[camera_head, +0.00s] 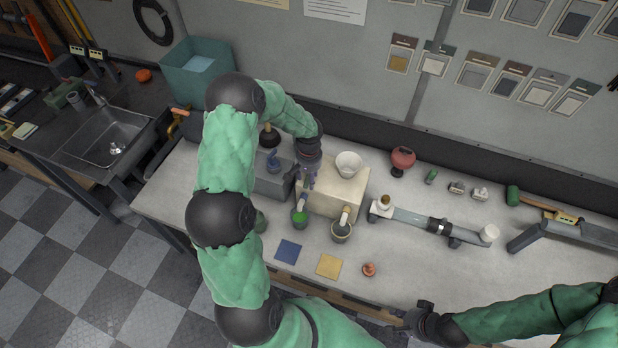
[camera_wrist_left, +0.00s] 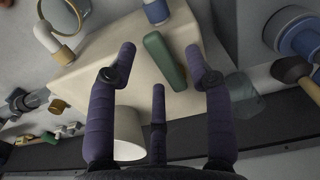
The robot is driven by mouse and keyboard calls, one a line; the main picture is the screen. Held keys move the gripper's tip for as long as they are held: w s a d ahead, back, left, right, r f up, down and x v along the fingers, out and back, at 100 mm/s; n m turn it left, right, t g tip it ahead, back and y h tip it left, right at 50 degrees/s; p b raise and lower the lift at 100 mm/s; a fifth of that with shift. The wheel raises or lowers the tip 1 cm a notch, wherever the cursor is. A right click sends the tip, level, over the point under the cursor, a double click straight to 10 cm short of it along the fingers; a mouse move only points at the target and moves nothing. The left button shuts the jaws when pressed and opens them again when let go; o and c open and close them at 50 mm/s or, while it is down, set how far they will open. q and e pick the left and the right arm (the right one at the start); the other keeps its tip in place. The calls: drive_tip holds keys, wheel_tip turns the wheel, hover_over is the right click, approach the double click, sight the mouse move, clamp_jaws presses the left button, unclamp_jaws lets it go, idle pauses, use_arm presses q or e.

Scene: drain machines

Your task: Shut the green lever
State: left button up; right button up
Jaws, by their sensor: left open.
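The green lever (camera_wrist_left: 165,62) shows in the left wrist view, lying against the face of a cream box. In the head view the cream box (camera_head: 348,193) stands on the workbench, and I cannot make out the lever there, behind my gripper. My left gripper (camera_head: 309,179) is at the box's left side. In the left wrist view its purple fingers (camera_wrist_left: 160,68) are spread with the lever between them, and I see no clear contact. My right gripper (camera_head: 408,318) is low at the front edge of the bench, its fingers too small to read.
A white bowl (camera_head: 349,164) sits on the box. A cup with green contents (camera_head: 299,218) and a dark cup (camera_head: 341,233) stand below its spouts. A grey box (camera_head: 268,180) is on the left. A grey pipe (camera_head: 412,218) lies to the right.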

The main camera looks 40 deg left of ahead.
use_arm(q)
drive_tip(key=shift+f, duration=0.3)
clamp_jaws()
